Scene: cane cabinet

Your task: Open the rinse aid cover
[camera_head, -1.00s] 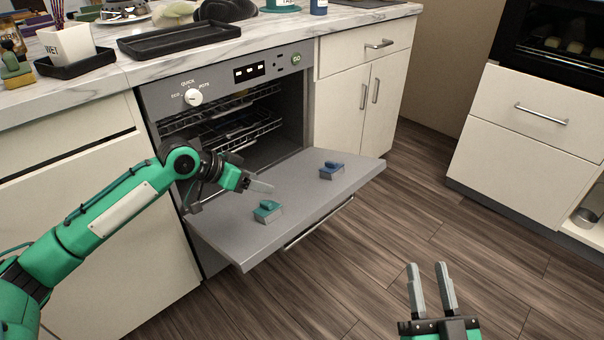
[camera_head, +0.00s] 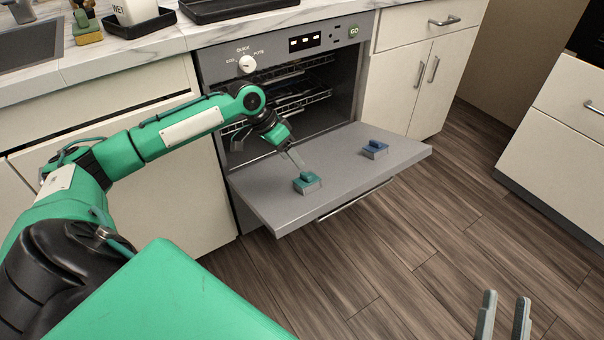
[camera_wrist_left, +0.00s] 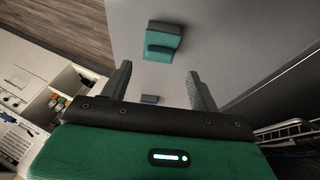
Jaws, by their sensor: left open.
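The dishwasher door (camera_head: 345,176) is folded down, with two raised covers on its inner face. The teal cover (camera_head: 307,181) is on the near left part of the door and the blue cover (camera_head: 375,148) is further right; I cannot tell which one is the rinse aid cover. My left gripper (camera_head: 296,159) is open just above and behind the teal cover, apart from it. In the left wrist view the teal cover (camera_wrist_left: 163,42) lies beyond the two spread fingers (camera_wrist_left: 158,72), with nothing between them. My right gripper (camera_head: 506,297) is open and empty over the floor.
The dishwasher's racks (camera_head: 300,100) are behind the door, below its control panel (camera_head: 305,42). White cabinets (camera_head: 412,75) stand to the right and a marble counter (camera_head: 290,18) runs above. The wooden floor (camera_head: 440,250) in front is clear.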

